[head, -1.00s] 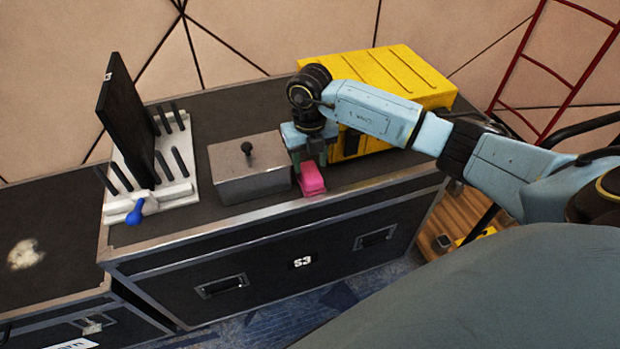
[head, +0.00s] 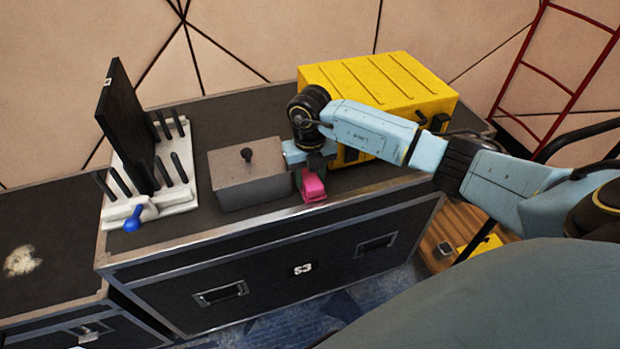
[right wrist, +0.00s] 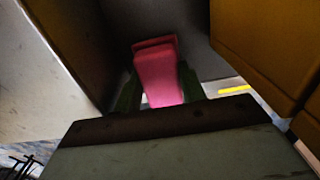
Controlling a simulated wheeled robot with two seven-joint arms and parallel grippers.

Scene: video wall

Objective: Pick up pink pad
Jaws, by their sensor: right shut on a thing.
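The pink pad (head: 312,187) is on top of the black case near its front edge, just right of the grey metal box. My right gripper (head: 309,171) comes down over it from above and is shut on it. In the right wrist view the pink pad (right wrist: 157,72) sits between the two dark green fingers of my right gripper (right wrist: 157,88). The part of the pad under the gripper is hidden in the head view. I cannot tell whether the pad touches the case top. My left gripper does not show.
The grey metal box (head: 246,178) with a black knob stands close on the left. A yellow case (head: 375,85) stands close behind and right. A white rack (head: 178,205) with black pegs, a dark panel (head: 127,125) and a blue-handled tool (head: 134,218) are at the left.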

